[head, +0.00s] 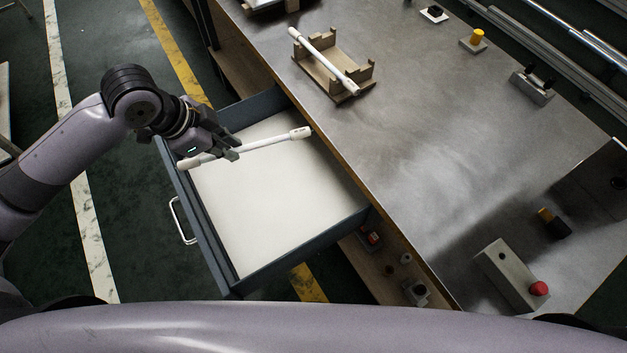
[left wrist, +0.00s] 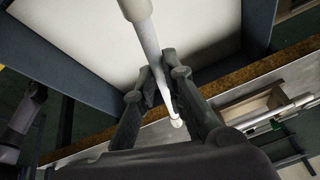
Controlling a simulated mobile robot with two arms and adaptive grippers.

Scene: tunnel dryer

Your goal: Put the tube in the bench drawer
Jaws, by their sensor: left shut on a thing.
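A white tube (head: 268,142) with thicker ends is held by my left gripper (head: 233,152) over the open bench drawer (head: 222,255). The drawer has dark blue-grey walls, a pale, bare floor and a silver handle on its front. The tube spans the upper part of the drawer, its right end near the bench edge. In the left wrist view the fingers close on the tube (left wrist: 151,45), with the drawer floor (left wrist: 95,40) behind. I cannot tell the tube's exact height above the floor. My right gripper is not in view.
A second white tube (head: 325,60) lies in a wooden rack (head: 357,88) on the metal bench top (head: 400,150). A box with a red button (head: 510,275) stands at the bench's near right. Small items sit on the shelf below.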

